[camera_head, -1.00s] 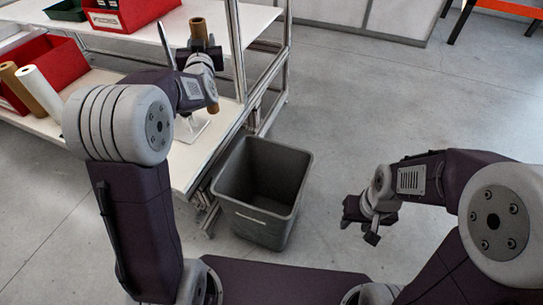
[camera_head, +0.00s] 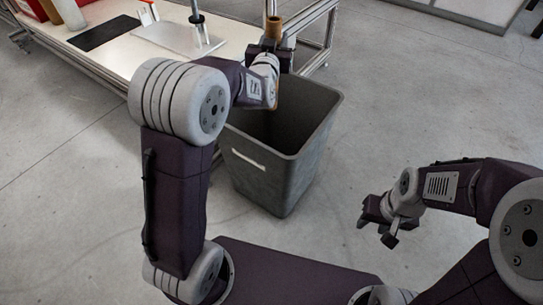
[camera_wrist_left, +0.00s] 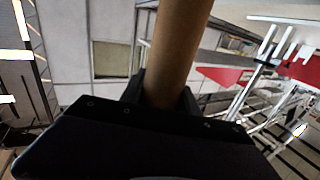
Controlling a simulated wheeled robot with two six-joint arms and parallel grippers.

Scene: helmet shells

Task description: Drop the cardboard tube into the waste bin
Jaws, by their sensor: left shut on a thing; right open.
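The brown cardboard tube (camera_head: 273,27) stands about upright in my left gripper (camera_head: 270,50), which is shut on it. Its lower end shows below the wrist, in front of the waste bin's opening. In the left wrist view the tube (camera_wrist_left: 178,50) rises between the two dark fingers (camera_wrist_left: 160,92). The waste bin (camera_head: 262,170) is a dark grey, open-topped box on the floor. My left gripper is at the bin's back left rim in the picture; its exact height above it is hard to tell. My right gripper (camera_head: 378,218) is open and empty, right of the bin.
A white workbench (camera_head: 125,52) with a metal frame stands behind and left of the bin. A grey plate (camera_head: 178,38), a black mat (camera_head: 104,33) and a red bin (camera_head: 30,8) are on it. The floor right of the waste bin is clear.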

